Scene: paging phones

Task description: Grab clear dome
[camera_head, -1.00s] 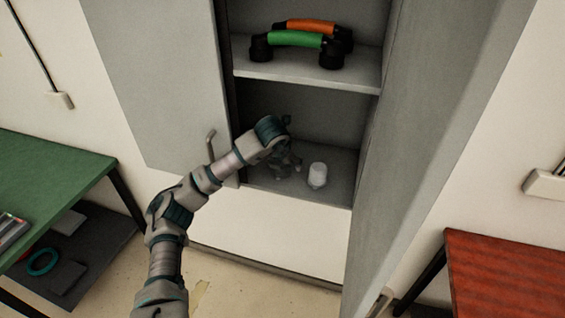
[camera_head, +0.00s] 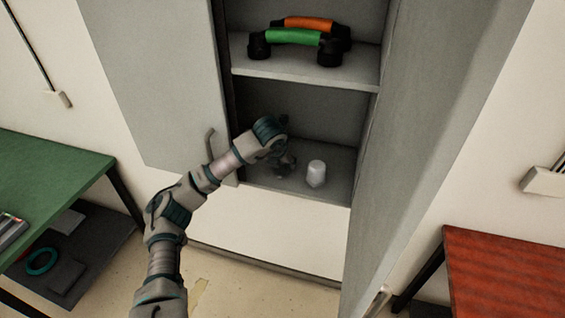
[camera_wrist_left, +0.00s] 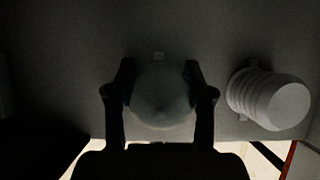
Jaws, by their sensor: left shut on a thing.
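My left gripper (camera_head: 284,163) reaches into the lower compartment of the open cabinet. In the left wrist view, my left gripper (camera_wrist_left: 161,92) has one finger on each side of a pale, rounded dome (camera_wrist_left: 162,100) and is shut on it. It looks like the clear dome, though its clearness is hard to judge in the dark. In the head view, this dome is mostly hidden by the gripper. My right gripper is in neither view.
A white ribbed dome (camera_head: 316,174) stands right of my gripper on the cabinet floor, also in the wrist view (camera_wrist_left: 270,98). A green handset (camera_head: 294,38) and an orange one (camera_head: 310,24) lie on the shelf above (camera_head: 300,75). Open doors (camera_head: 160,90) flank the compartment.

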